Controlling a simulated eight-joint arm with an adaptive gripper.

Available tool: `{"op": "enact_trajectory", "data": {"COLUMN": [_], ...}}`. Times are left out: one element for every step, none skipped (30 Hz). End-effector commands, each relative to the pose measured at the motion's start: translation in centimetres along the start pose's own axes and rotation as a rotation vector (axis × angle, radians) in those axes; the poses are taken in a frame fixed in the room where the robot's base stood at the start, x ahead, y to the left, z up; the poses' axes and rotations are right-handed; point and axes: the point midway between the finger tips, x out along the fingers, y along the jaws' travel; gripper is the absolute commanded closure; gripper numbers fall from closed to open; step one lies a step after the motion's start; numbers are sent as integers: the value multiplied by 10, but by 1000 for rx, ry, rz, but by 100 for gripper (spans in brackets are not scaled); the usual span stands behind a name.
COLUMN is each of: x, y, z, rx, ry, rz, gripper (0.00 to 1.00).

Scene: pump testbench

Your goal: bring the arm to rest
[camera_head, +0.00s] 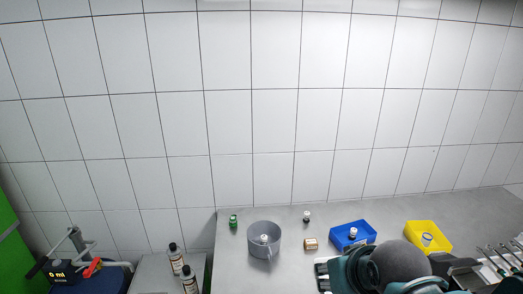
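My arm (400,262) shows at the bottom right as rounded dark grey and teal links, in front of the metal bench (285,225). Its lower part runs out of the bottom edge of the picture. I cannot make out any gripper fingers, and I cannot see whether anything is held. A dark piece (322,274) lies just left of the teal link; I cannot tell what it is.
On the bench are a grey pot (264,249) with a white-topped part in it, a small green item (233,221), a tan box (311,243), a blue bin (340,242) and a yellow bin (440,232). Tools (500,258) lie right. Two bottles (183,271) stand left.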

Motion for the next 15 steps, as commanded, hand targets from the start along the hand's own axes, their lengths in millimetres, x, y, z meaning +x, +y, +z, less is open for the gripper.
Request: {"op": "enact_trajectory", "data": {"x": [10, 13, 18, 21, 24, 28, 31, 34, 37, 40, 41, 43, 45, 46, 46], "y": [0, 0, 0, 0, 0, 0, 0, 0, 0, 0, 0, 0, 0, 0, 0], "z": [7, 9, 13, 15, 17, 20, 23, 24, 27, 28, 30, 31, 32, 33, 33], "rx": [0, 0, 0, 0, 0, 0, 0, 0, 0, 0, 0, 0, 0, 0, 0], "ry": [0, 0, 0, 0, 0, 0, 0, 0, 0, 0, 0, 0, 0, 0, 0], "rz": [0, 0, 0, 0, 0, 0, 0, 0, 0, 0, 0, 0, 0, 0, 0], "gripper": [67, 67, 67, 67, 67, 67, 67, 67, 67, 67, 67, 67, 67, 67, 67]}}
